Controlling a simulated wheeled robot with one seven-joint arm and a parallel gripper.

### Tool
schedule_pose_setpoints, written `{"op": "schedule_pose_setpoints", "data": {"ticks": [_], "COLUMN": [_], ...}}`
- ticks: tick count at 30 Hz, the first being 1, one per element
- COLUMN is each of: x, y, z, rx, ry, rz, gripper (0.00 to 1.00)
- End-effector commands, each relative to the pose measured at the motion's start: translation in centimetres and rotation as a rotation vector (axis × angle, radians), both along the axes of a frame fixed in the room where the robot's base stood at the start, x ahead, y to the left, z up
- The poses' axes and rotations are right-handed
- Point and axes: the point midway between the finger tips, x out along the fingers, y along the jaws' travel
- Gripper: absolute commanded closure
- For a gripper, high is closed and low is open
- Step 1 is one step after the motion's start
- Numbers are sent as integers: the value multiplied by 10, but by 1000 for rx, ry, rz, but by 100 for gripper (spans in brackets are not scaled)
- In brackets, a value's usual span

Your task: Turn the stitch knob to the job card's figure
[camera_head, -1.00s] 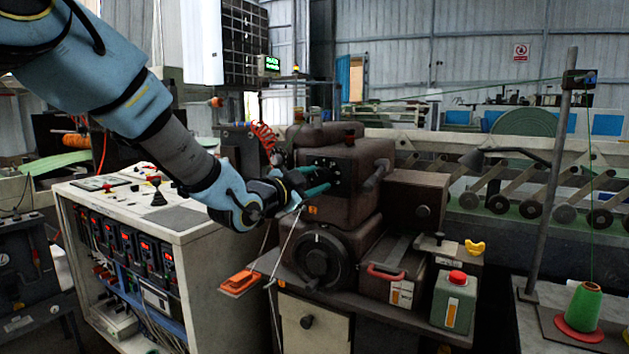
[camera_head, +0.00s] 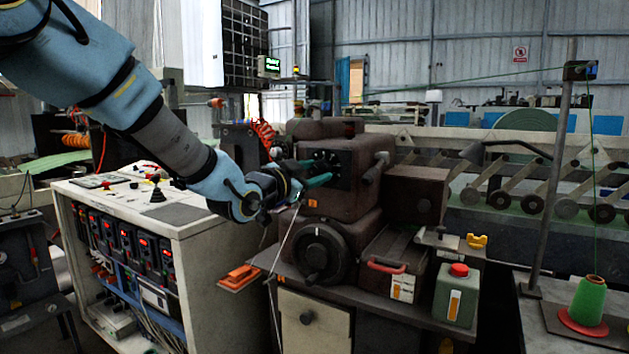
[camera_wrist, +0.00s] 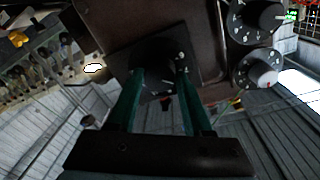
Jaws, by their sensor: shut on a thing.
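My gripper (camera_head: 324,172) has two green fingers and reaches the dark dial plate (camera_head: 341,166) on the brown sewing head (camera_head: 352,199). In the wrist view, the square dial plate (camera_wrist: 120,61) with white marks lies straight ahead. A dark knob (camera_wrist: 157,78) sits between the fingertips (camera_wrist: 163,76), which are shut on it. The knob's pointer and the figure it stands at are too dark to read. Two more round knobs with scales show at right in the wrist view, one upper (camera_wrist: 255,20) and one lower (camera_wrist: 258,68). I cannot make out a job card.
A large black handwheel (camera_head: 318,255) sits below the dial. A red-handled box (camera_head: 390,275) and a green can (camera_head: 456,297) stand to its right. A white control cabinet (camera_head: 130,205) stands at left under my arm. A thin pale rod (camera_head: 286,240) slants below my gripper.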

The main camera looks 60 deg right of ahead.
Motion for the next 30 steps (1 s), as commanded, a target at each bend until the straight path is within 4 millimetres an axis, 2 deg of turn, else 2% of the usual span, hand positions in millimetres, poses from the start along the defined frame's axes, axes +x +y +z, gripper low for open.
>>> {"op": "schedule_pose_setpoints", "data": {"ticks": [1, 21, 30], "x": [0, -1, -1], "y": [0, 0, 0], "z": [-5, -5, -5], "rx": [0, -3, -3], "ry": [43, 674, 886], "rz": [1, 1, 1], "gripper": [100, 100, 100]}}
